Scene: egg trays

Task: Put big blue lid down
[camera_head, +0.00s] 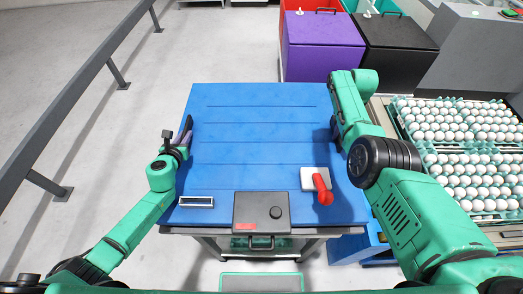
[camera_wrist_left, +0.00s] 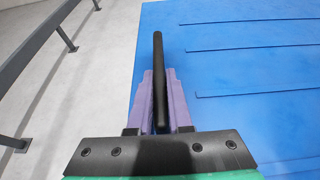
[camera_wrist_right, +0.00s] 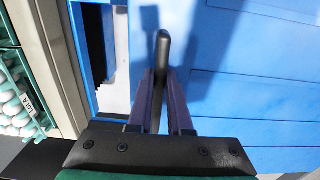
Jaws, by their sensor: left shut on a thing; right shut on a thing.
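The big blue lid (camera_head: 258,145) is a wide flat panel with raised cross lines, in the middle of the head view. It looks about level; I cannot tell whether it touches what is under it. My left gripper (camera_head: 185,132) is at its left edge, shut on an upright black handle (camera_wrist_left: 158,85). My right gripper (camera_wrist_right: 162,95) is at the opposite edge, shut on a similar black handle (camera_wrist_right: 162,50). In the head view my right arm hides most of that gripper. The blue surface also shows in the left wrist view (camera_wrist_left: 240,110).
A dark box with a knob (camera_head: 250,203), a white block with a red handle (camera_head: 322,188) and a small white tray (camera_head: 196,202) are at the near side. Egg trays (camera_head: 430,148) stand right, purple (camera_head: 320,50) and black (camera_head: 400,50) bins behind. A rail (camera_head: 85,80) runs left.

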